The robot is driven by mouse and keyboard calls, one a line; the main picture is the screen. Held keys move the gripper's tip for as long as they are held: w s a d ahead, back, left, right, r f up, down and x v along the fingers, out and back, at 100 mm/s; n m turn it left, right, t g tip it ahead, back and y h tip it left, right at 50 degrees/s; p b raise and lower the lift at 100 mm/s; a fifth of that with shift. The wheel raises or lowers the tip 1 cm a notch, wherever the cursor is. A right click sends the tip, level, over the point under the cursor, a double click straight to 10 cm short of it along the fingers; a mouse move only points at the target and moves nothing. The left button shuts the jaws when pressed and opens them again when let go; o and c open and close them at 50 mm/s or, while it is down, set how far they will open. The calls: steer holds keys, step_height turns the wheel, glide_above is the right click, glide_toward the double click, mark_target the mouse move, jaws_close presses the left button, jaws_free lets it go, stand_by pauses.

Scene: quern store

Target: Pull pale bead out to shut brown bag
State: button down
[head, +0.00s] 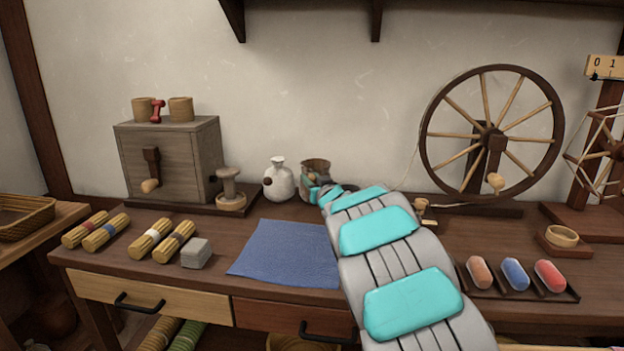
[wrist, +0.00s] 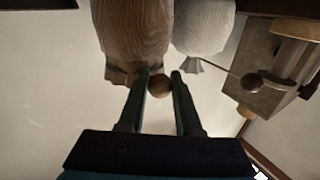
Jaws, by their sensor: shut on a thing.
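The brown bag (head: 315,166) stands at the back of the bench, partly hidden by my arm. In the wrist view the brown bag (wrist: 130,28) is upside down at the top, with its gathered mouth just beyond my fingertips. My gripper (wrist: 160,76) is shut on a round bead (wrist: 159,87), which looks tan-brown in this shade. The bead is close to the bag's mouth; I cannot make out its cord. In the head view my arm mostly hides my gripper. A white bag (head: 279,181) with a dark bead (head: 267,181) stands to the left; its neck is narrow.
A wooden box with a crank (head: 170,160) and a spool post (head: 230,188) stand left of the bags. A spinning wheel (head: 492,135) stands to the right. A blue cloth (head: 287,254) lies in front. Straw-coloured bundles (head: 150,240) and a grey block (head: 196,253) lie left.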

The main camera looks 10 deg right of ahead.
steer(key=s, duration=0.2)
steer(key=s+a, duration=0.1)
steer(key=s, duration=0.1)
steer(key=shift+a+b, duration=0.1)
steer(key=shift+b, duration=0.2)
steer(key=c, duration=0.6)
jaws_free()
steer(key=s+d, duration=0.1)
steer(key=s, duration=0.6)
steer(key=shift+s+d+b, duration=0.2)
steer(key=shift+s+b, duration=0.1)
steer(key=shift+b, duration=0.05)
